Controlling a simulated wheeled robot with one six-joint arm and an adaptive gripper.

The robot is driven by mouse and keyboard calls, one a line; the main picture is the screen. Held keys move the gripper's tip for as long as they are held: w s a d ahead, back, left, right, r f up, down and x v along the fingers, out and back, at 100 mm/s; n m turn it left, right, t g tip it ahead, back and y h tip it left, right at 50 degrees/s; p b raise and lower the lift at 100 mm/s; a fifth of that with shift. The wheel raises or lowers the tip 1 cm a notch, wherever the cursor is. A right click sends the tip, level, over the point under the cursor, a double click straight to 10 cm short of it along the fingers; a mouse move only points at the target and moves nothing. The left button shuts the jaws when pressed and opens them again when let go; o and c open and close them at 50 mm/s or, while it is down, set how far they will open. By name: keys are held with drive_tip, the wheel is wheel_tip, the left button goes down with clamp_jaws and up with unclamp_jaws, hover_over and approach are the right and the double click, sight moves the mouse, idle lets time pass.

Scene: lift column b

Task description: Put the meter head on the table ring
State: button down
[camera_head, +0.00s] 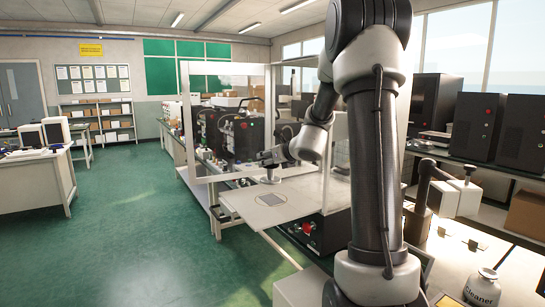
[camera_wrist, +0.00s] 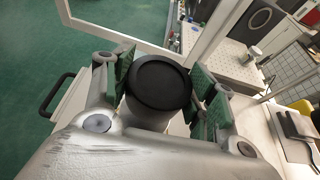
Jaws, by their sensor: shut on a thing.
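In the wrist view, my gripper (camera_wrist: 164,82) is shut on a round, dark-topped cylinder, which I take to be the meter head (camera_wrist: 158,84). Green finger pads press on its left and right sides. In the head view, my gripper (camera_head: 268,160) is over the pale table (camera_head: 305,203), near its far side. A small round grey shape shows just below the gripper, too small to tell apart clearly. I cannot make out the table ring for sure.
A clear framed panel (camera_head: 226,115) stands behind the table. Dark machines (camera_head: 240,135) are on the bench beyond it. On the right, another bench holds black boxes (camera_head: 477,126) and a white cleaner bottle (camera_head: 482,289). The green floor (camera_head: 130,230) at the left is open.

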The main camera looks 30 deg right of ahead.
sight(272, 177)
drive_tip(key=shift+f, duration=3)
drive_tip(key=shift+f, duration=0.55)
drive_tip(key=c, duration=0.5)
unclamp_jaws()
drive_tip(key=shift+o, duration=0.5)
drive_tip(key=shift+s+f, duration=0.1)
drive_tip(key=v, duration=1.2)
